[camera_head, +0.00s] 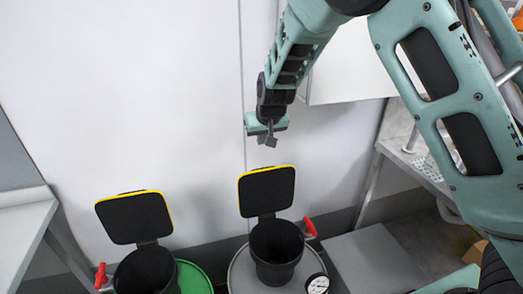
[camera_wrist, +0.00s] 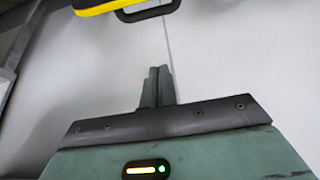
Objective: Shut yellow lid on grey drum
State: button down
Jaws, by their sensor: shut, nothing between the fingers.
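The grey drum (camera_head: 240,272) stands at the lower middle in the head view, with a black bucket-like opening (camera_head: 277,245) on top. Its lid (camera_head: 267,191), black with a yellow edge, stands raised behind the opening. My gripper (camera_head: 270,139) is shut and empty, above the lid and apart from it in the picture. In the wrist view my closed fingers (camera_wrist: 158,86) point towards the pale wall. A yellow and black part (camera_wrist: 100,8) shows at the top edge there; I cannot tell which lid it belongs to.
A green drum (camera_head: 194,278) with a similar raised yellow-edged lid (camera_head: 135,217) stands to the left. Red handles (camera_head: 309,227) and a round gauge (camera_head: 317,283) sit beside the openings. A table (camera_head: 24,228) is at left, a metal bench (camera_head: 415,160) at right.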

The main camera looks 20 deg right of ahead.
notch_tip(320, 180, down, 9)
jog(key=p, duration=0.4)
jog(key=shift+w, duration=0.3)
jog(key=shift+f, duration=0.15)
